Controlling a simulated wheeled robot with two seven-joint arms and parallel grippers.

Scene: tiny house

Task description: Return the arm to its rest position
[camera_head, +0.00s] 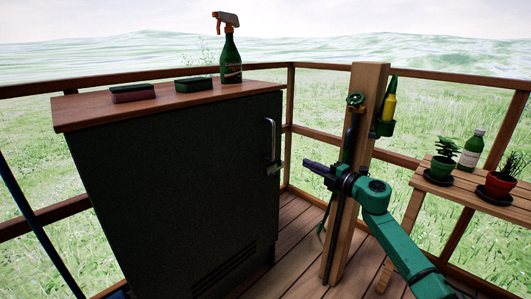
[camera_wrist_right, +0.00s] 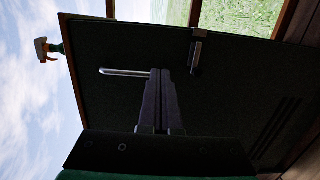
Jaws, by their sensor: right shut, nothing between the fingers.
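My right gripper (camera_head: 314,168) is at the end of the green arm that comes in from the lower right. Its fingers are shut and empty, and they point left toward the dark cabinet (camera_head: 180,180). In the right wrist view the shut fingers (camera_wrist_right: 160,88) show in front of the cabinet door, below the metal handle (camera_wrist_right: 126,72); I cannot tell the exact gap. In the head view the handle (camera_head: 271,140) is up and left of the gripper. The cabinet door looks closed. My left gripper does not show.
A spray bottle (camera_head: 230,58) and two sponges, one red (camera_head: 133,94) and one green (camera_head: 194,85), are on the cabinet top. A wooden post (camera_head: 367,90) stands behind my right arm. A slatted table (camera_head: 437,193) with potted plants is at the right. Railings enclose the deck.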

